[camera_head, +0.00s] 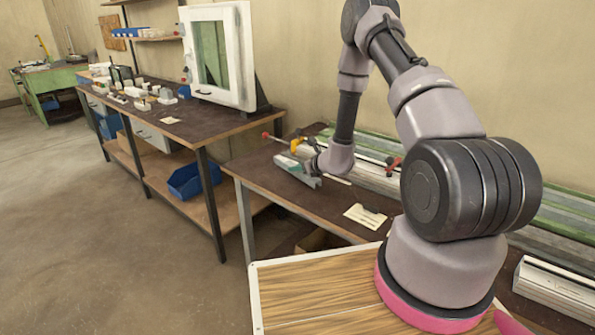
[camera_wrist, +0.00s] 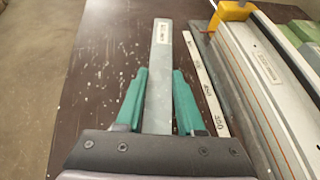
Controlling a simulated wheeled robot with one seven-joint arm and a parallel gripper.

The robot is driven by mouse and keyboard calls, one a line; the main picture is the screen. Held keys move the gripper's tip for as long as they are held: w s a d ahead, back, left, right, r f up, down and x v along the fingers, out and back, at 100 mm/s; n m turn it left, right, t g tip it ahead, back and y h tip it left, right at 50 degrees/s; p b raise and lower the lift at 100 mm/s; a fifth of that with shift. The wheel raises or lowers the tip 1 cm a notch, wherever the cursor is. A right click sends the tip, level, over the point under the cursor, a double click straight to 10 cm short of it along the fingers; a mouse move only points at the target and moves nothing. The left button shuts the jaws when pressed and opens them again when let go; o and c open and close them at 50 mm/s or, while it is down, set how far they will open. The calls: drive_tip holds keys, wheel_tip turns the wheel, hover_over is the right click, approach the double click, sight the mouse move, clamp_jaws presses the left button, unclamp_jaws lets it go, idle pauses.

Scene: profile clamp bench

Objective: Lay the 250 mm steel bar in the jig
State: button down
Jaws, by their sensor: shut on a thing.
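My gripper (camera_wrist: 160,82) is shut on the steel bar (camera_wrist: 160,50), with one green finger on each side of it. The bar is flat, grey and long, with a small label near its far end; its near end is hidden by my gripper. In the head view my gripper (camera_head: 311,163) is low over the dark bench, and the bar (camera_head: 309,181) shows below it. I cannot tell whether the bar touches the bench. What looks like the jig (camera_wrist: 262,75), a long pale metal rail with a yellow clamp (camera_wrist: 235,11), lies right of the bar, apart from it.
A white strip with printed numbers (camera_wrist: 203,80) lies between bar and rail. Red-handled clamps (camera_head: 393,163) stand along the rail. A white card (camera_head: 365,216) lies on the bench (camera_head: 335,222). Bare bench top is left of the bar. A window frame (camera_head: 220,50) stands on another bench.

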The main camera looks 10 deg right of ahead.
drive_tip(key=s+d+r, duration=0.2)
drive_tip(key=d+r, duration=0.1)
drive_tip(key=r, duration=0.5)
drive_tip(key=s+d+r+m+h, duration=0.1)
drive_tip(key=s+d+r, duration=0.1)
drive_tip(key=r, duration=0.7)
drive_tip(key=s+d+r+m+h, duration=0.1)
drive_tip(key=s+d+r, duration=0.1)
drive_tip(key=r, duration=0.6)
drive_tip(key=shift+s+d+r+t, duration=0.3)
drive_tip(key=shift+d+t, duration=0.1)
drive_tip(key=shift+d, duration=0.45)
drive_tip(key=shift+f, duration=0.15)
